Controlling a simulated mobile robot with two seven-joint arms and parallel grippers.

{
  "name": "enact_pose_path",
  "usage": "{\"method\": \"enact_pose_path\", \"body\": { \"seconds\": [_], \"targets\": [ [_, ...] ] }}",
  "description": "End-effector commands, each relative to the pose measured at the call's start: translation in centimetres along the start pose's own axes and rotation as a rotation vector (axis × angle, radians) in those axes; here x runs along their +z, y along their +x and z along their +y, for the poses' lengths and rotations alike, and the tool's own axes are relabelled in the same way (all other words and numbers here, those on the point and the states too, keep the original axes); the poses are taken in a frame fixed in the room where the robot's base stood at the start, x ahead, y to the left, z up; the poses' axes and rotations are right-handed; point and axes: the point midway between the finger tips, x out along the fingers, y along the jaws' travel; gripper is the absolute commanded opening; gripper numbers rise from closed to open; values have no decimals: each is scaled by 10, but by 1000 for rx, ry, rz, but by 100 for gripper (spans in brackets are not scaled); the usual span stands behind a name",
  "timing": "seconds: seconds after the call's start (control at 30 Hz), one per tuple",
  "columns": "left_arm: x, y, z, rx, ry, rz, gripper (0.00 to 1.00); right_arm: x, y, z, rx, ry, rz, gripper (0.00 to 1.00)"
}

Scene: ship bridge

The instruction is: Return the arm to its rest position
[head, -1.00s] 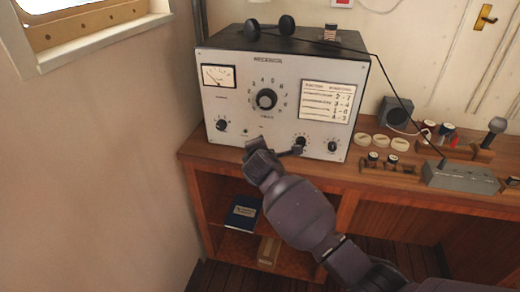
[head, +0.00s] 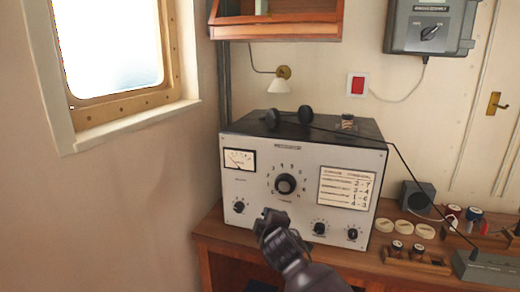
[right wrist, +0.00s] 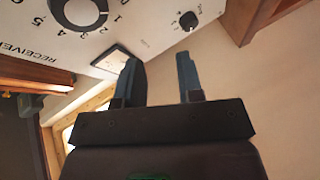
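My right arm comes up from the bottom of the head view. Its gripper (head: 270,220) is in front of the lower front panel of the grey receiver (head: 255,180), between the lower-left knob and the lower-right knobs. In the right wrist view the gripper's two dark fingers (right wrist: 160,80) stand apart with nothing between them. The receiver's panel (right wrist: 120,25) shows upside down beyond the fingertips, with its big dial and a small knob. Whether the gripper touches the panel cannot be told. My left gripper is not in view.
The receiver stands on a wooden desk (head: 222,235) against the wall. Headphones (head: 290,116) lie on top of it. A small speaker (head: 418,196), spools and a grey key box (head: 485,268) are to the right. A window (head: 110,45) and bare wall are at the left.

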Motion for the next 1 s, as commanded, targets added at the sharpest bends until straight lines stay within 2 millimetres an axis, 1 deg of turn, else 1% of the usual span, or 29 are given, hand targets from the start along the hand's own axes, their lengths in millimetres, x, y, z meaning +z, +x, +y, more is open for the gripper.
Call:
{"method": "enact_pose_path", "body": {
  "seconds": [0.1, 0.17, 0.27, 0.37, 0.5, 0.57, 0.6, 0.67, 0.7, 0.87, 0.9, 0.97, 1.0],
  "targets": [
    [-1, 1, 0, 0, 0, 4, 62, 11, -15, -3, 15, 208, 54, 34],
    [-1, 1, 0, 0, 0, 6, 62, 20, -23, -7, 18, 313, 76, 34],
    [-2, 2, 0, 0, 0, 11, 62, 38, -39, -18, 20, 473, 100, 34],
    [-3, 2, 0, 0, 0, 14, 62, 62, -58, -33, 19, 630, 111, 34],
    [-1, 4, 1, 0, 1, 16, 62, 102, -92, -61, 20, 833, 103, 34],
    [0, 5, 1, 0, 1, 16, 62, 120, -107, -74, 22, 905, 93, 34],
    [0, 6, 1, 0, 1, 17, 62, 132, -118, -83, 23, 948, 83, 34],
    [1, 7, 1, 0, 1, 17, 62, 148, -134, -96, 24, 1007, 65, 34],
    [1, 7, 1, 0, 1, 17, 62, 159, -146, -105, 26, 1040, 51, 34],
    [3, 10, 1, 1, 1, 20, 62, 203, -194, -144, 28, 1132, -26, 34],
    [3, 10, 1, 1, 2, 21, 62, 213, -207, -154, 27, 1145, -51, 34],
    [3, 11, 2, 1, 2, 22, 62, 228, -227, -171, 22, 1159, -92, 34],
    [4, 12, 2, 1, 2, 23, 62, 238, -241, -182, 17, 1166, -123, 34]
  ]
}}
